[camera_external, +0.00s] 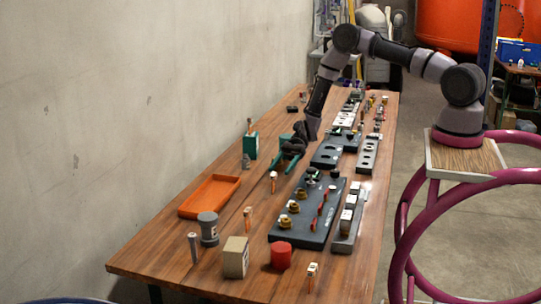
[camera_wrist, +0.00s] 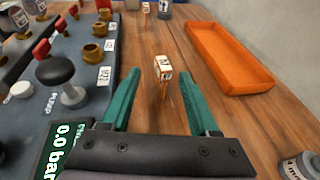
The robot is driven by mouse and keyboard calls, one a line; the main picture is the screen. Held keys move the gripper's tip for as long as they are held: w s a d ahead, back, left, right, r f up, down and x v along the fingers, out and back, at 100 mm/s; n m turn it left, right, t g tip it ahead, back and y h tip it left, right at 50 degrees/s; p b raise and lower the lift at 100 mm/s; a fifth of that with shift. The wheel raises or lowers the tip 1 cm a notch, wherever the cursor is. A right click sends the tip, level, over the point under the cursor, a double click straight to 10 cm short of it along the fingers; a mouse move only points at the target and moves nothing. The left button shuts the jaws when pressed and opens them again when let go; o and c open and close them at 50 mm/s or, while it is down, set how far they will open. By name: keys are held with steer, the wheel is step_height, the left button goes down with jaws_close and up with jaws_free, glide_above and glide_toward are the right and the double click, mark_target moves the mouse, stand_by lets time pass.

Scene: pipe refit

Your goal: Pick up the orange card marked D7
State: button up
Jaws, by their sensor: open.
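A thin orange card (camera_wrist: 163,88) with a white label at its top stands upright on the wooden table in the wrist view. Its label has dark characters that I cannot read for certain as D7. It also shows in the external view (camera_external: 273,182), left of the dark pump panel. My gripper (camera_wrist: 160,74) is open, with its two green fingers on either side of the card in the picture and nothing held. In the external view my gripper (camera_external: 286,161) hangs low over the table, just behind the card. I cannot tell how far the fingertips are from it.
The dark panel (camera_wrist: 40,95) with a black knob (camera_wrist: 60,75) and brass fittings lies close on the left in the wrist view. An orange tray (camera_wrist: 232,62) lies to the right. Another orange card (camera_external: 248,219), a grey cylinder (camera_external: 208,228) and a red cylinder (camera_external: 281,255) stand nearby.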

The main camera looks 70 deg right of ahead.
mark_target(275, 173)
steer(key=x, duration=0.5)
steer(key=shift+w+r, duration=0.2)
jaws_close()
